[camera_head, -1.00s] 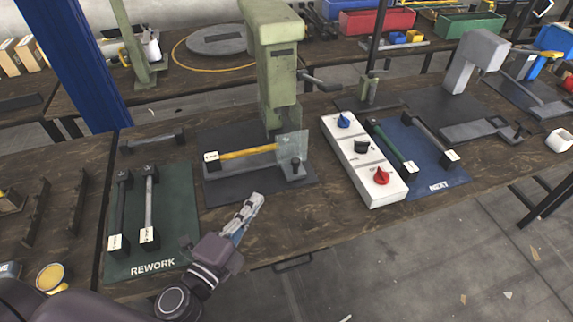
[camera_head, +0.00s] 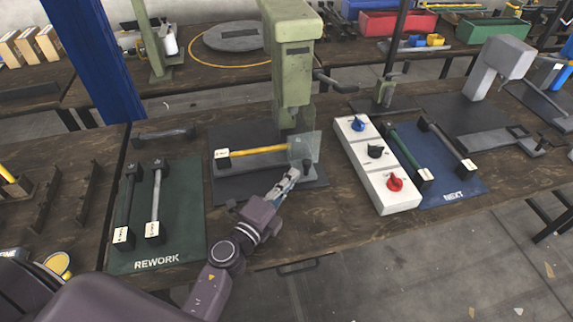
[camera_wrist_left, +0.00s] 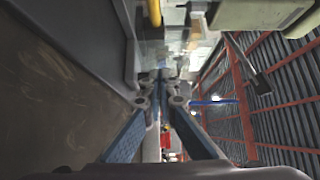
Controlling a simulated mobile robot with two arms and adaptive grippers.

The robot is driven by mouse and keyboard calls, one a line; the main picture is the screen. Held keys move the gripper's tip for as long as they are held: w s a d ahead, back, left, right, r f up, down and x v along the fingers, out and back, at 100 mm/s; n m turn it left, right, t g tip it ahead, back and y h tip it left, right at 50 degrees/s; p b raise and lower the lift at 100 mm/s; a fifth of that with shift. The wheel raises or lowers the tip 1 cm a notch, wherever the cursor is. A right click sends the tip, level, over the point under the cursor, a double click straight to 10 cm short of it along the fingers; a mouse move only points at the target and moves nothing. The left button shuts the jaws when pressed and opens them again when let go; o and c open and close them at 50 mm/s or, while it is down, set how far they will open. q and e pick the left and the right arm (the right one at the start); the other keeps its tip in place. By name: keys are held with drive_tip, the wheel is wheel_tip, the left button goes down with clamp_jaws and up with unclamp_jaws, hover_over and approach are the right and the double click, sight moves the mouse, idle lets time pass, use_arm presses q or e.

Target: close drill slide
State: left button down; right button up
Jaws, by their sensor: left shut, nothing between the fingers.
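A clear guard plate (camera_head: 304,148) stands upright at the bed's right end. My left gripper (camera_head: 292,174) is shut and empty, its tips just in front of the guard's lower edge. I cannot tell whether they touch it. In the left wrist view the closed fingertips (camera_wrist_left: 161,76) point toward the clear plate, with the yellow handle (camera_wrist_left: 155,12) above. My right gripper is not in view.
A white control box (camera_head: 377,165) with blue, black and red knobs stands right of the press. A blue NEXT mat (camera_head: 470,186) and a green REWORK mat (camera_head: 190,245) hold handled parts. Bare bench lies in front of the control box.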

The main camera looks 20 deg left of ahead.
sight(281, 149)
use_arm(q)
drive_tip(key=w+a, duration=0.2)
drive_tip(key=w, duration=0.1)
drive_tip(key=shift+a, duration=0.15)
drive_tip(key=w+a, duration=0.2)
drive_tip(key=w, duration=0.1)
drive_tip(key=w+a, duration=0.1)
drive_tip(key=w, duration=0.1)
drive_tip(key=shift+w+a, duration=0.2)
drive_tip(key=shift+a, duration=0.1)
drive_tip(key=shift+w+a, duration=0.15)
drive_tip(key=shift+a, duration=0.1)
drive_tip(key=shift+r, duration=0.15)
